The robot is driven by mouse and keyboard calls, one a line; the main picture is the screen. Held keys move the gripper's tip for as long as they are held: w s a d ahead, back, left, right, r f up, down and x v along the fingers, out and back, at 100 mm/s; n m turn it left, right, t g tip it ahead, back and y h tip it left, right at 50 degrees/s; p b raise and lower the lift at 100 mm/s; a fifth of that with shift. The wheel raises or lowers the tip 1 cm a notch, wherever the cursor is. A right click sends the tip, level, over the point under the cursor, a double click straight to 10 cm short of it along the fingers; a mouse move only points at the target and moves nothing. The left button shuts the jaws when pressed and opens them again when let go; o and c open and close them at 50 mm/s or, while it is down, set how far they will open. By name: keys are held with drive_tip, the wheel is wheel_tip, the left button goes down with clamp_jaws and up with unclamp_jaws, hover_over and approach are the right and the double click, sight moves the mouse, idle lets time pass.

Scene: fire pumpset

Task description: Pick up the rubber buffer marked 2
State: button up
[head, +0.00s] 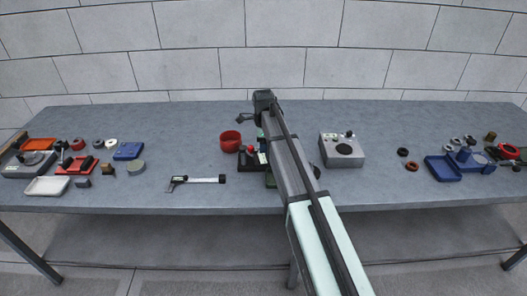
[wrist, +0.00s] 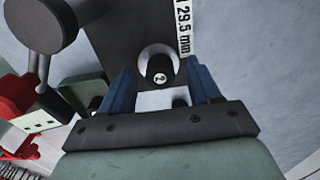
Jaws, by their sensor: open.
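The rubber buffer marked 2 (wrist: 159,71) shows in the wrist view as a small black round piece with a white mark reading 2 on its end. It sits within a pale round seat or ring on a grey fixture. My gripper (wrist: 161,80) is open, with one blue finger on each side of the buffer. Gaps show between the fingers and the buffer; I cannot tell the height difference. In the head view my arm hides the buffer and most of my gripper.
A white strip reading 29.5 mm (wrist: 184,28) lies beside the buffer. A dark round knob (wrist: 42,22) and red part (wrist: 20,100) are at left. In the head view, a red bowl (head: 230,142), a caliper-like tool (head: 197,181) and a grey box (head: 342,151) flank my arm.

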clamp_jaws()
idle(0.5)
drive_tip(key=shift+r, duration=0.15)
